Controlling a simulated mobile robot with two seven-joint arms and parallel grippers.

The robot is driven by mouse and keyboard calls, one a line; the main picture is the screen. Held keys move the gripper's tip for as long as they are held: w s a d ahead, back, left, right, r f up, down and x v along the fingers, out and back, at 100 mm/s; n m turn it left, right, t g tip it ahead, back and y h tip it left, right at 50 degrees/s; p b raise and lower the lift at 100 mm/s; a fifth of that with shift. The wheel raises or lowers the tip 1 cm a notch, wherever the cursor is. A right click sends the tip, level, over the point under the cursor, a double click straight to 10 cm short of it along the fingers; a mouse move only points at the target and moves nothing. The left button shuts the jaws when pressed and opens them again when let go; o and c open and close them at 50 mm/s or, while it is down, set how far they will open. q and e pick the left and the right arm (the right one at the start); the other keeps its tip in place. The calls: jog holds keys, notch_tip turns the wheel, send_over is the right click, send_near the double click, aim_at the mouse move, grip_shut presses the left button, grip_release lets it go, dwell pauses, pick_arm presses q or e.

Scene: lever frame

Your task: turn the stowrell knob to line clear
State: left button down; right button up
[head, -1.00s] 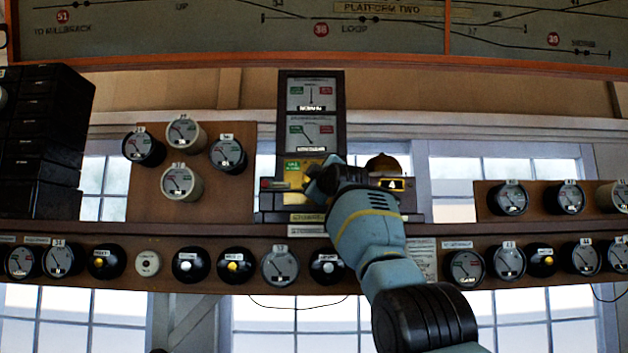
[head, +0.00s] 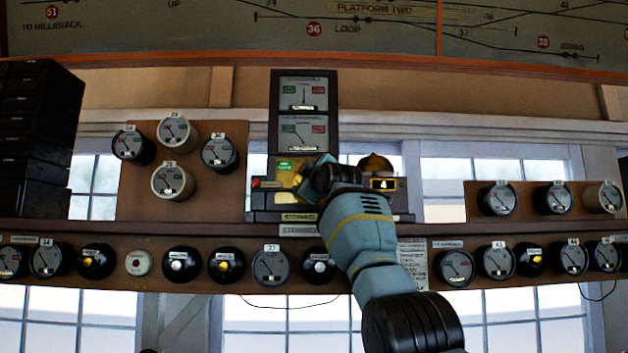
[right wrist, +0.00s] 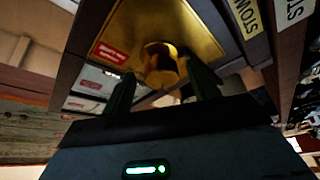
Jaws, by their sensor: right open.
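The stowrell instrument is a tall dark case with two dials (head: 304,132) above a brass plate (head: 285,170), which carries a green label. In the right wrist view the brass plate (right wrist: 196,28) has a red label at its left, and a tag starting "STOW" sits beside it. A round brass knob (right wrist: 160,65) stands out from the plate. My right gripper (right wrist: 163,88) is open, with one dark finger on each side of the knob. I cannot tell whether they touch it. In the head view my right gripper (head: 308,180) covers the knob. My left gripper is not in view.
A brass-coloured bell (head: 375,163) stands right of the instrument, close behind my right arm. A shelf (head: 150,232) with several round dials and black plungers runs below. A dial panel (head: 205,135) hangs at left. A stack of black boxes (head: 38,130) stands far left.

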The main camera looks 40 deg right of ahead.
jog(key=v, duration=0.7)
dwell(0.5)
jog(key=shift+s+f, duration=0.1)
jog(key=shift+f, duration=0.05)
dwell(0.3)
